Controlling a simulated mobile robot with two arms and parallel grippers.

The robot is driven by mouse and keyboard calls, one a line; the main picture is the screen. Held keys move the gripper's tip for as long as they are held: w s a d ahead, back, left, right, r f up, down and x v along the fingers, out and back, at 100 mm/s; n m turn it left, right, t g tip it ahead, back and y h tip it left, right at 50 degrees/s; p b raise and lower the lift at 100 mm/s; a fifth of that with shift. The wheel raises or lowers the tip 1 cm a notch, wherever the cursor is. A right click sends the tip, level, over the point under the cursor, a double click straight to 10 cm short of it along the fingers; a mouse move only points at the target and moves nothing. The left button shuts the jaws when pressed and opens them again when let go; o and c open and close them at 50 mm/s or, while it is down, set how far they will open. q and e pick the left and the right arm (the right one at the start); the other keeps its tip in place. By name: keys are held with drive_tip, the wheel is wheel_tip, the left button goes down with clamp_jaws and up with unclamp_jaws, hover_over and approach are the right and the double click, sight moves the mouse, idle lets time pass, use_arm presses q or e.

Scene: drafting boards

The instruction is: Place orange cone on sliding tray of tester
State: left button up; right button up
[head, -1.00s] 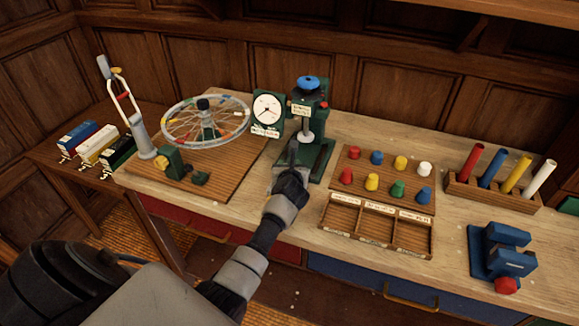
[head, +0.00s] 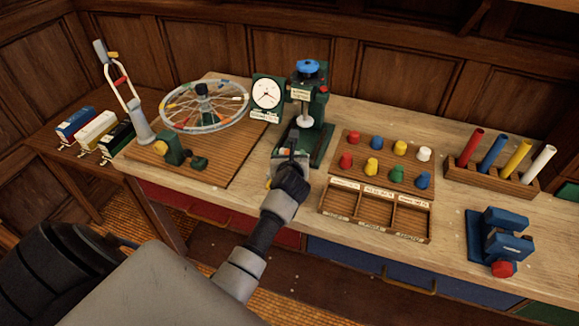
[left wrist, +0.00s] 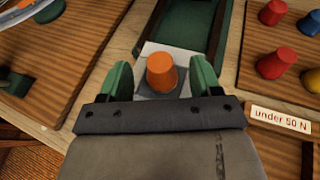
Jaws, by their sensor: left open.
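In the left wrist view the orange cone (left wrist: 161,72) stands upright on a pale plate with a dark grey square, which looks like the sliding tray (left wrist: 148,48) in front of the tester's green frame (left wrist: 222,40). My left gripper (left wrist: 162,78) is open, with one green finger on each side of the cone and a gap visible at both sides. In the head view my left gripper (head: 290,155) is at the front of the green tester (head: 322,115) and hides most of the tray. The cone is not clearly visible there. My right gripper is not in view.
The dial gauge (head: 266,94) stands left of the tester, near the wheel (head: 203,105). Right of the gripper are a board of coloured cones (head: 385,150) and a divided wooden box (head: 374,212). A blue clamp-like device (head: 497,240) stands farther right.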

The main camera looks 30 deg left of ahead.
use_arm(q)
drive_tip(key=v, duration=0.8)
drive_tip(key=shift+b, duration=0.3)
drive_tip(key=shift+a, duration=0.1)
